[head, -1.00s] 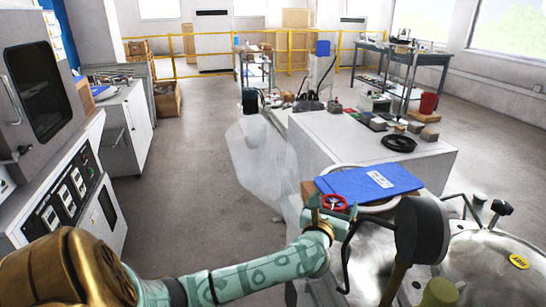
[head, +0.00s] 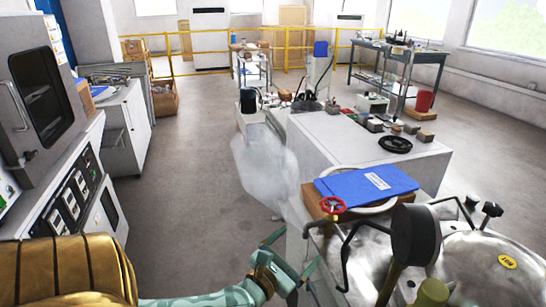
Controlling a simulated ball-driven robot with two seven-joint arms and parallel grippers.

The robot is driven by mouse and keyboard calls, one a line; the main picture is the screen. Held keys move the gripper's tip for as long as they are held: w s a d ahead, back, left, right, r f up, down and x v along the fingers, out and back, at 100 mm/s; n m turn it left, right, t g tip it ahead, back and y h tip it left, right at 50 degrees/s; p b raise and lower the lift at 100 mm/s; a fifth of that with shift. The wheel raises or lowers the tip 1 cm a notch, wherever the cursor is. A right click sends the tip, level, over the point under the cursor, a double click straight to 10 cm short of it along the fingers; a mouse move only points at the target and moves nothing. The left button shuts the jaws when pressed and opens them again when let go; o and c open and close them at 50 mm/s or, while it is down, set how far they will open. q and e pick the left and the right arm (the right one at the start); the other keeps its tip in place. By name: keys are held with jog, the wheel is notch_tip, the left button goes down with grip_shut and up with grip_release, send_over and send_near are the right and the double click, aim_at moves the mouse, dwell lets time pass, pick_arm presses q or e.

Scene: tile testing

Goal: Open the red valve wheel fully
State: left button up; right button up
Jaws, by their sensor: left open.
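The red valve wheel (head: 332,206) is small and round. It sits on the metal equipment at the lower right of the head view, just in front of a blue folder. My left gripper (head: 296,257) is open and empty. It is below and to the left of the wheel in the picture, with a clear gap between them. Nothing covers the wheel now. My right gripper does not show.
The blue folder (head: 365,185) with a white label lies behind the wheel. A dark round gauge (head: 415,235) and bent pipes stand right of it on the shiny metal vessel (head: 485,262). Translucent plastic sheeting (head: 264,165) hangs to the left. The floor (head: 190,190) is open.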

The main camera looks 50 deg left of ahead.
pick_arm(q)
jog(key=s+f+m+g+h+p, duration=0.1)
jog(key=s+f+m, duration=0.2)
jog(key=f+m, duration=0.5)
jog(key=s+d+f+m+g+h+p, duration=0.1)
jog(key=s+f+m+g, duration=0.1)
jog(key=f+m, duration=0.5)
notch_tip(320, 180, down, 2)
jog(key=shift+s+m+h+p, duration=0.3)
jog(key=shift+s+m+p, duration=0.1)
jog(key=shift+s, duration=0.5)
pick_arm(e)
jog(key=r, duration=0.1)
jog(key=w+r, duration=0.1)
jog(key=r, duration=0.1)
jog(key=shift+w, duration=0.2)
